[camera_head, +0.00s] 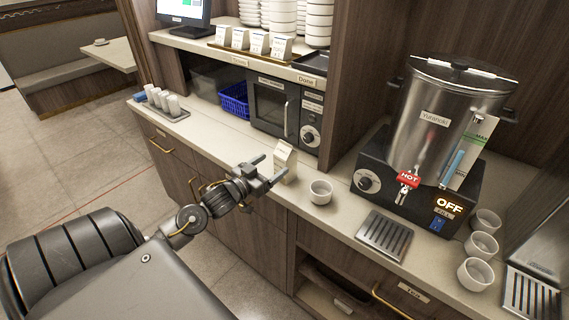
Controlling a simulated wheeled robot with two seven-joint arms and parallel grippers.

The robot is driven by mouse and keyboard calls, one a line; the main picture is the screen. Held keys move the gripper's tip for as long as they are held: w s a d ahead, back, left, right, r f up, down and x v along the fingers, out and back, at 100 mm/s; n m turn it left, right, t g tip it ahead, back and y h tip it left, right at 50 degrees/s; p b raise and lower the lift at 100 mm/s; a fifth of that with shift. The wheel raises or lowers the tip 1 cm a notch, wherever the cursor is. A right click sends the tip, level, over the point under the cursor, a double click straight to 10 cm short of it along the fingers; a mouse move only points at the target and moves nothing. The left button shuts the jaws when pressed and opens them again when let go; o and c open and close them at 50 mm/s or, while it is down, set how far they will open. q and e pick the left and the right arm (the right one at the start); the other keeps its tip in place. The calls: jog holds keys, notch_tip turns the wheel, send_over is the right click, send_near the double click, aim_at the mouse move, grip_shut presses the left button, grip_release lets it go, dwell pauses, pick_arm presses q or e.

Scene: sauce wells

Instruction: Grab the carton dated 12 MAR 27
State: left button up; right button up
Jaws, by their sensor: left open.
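A white gable-top carton (284,163) stands upright on the counter, left of a white cup. Several similar small cartons stand in a row on a tray on the upper shelf, among them the leftmost one (223,36) and the rightmost one (281,48). The printing on all of them is too small to read, so I cannot tell which bears 12 MAR 27. My left gripper (267,172) is open beside the counter carton, on its left; I cannot tell whether it touches. My right gripper is not in view.
A white cup (320,192) stands close right of the carton. The steel urn (440,120) and a drip grate (384,236) are further right. A microwave (274,105) and blue basket (235,100) are behind.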

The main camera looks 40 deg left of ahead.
aim_at(279, 159)
pick_arm(q)
jog(key=w, duration=0.4)
jog(key=shift+f+p, duration=0.1)
jog(key=shift+p, duration=0.2)
jog(key=shift+w, duration=0.2)
jog(key=w, duration=0.1)
jog(key=w+p, duration=0.1)
jog(key=w, duration=0.1)
jog(key=w+f, duration=0.1)
jog(key=w, duration=0.1)
jog(key=shift+d+p, duration=0.1)
jog(key=shift+p, duration=0.25)
jog(key=shift+s, duration=0.1)
jog(key=shift+c, duration=0.2)
jog(key=c, duration=1.2)
jog(key=shift+r, duration=0.1)
jog(key=shift+c, duration=1)
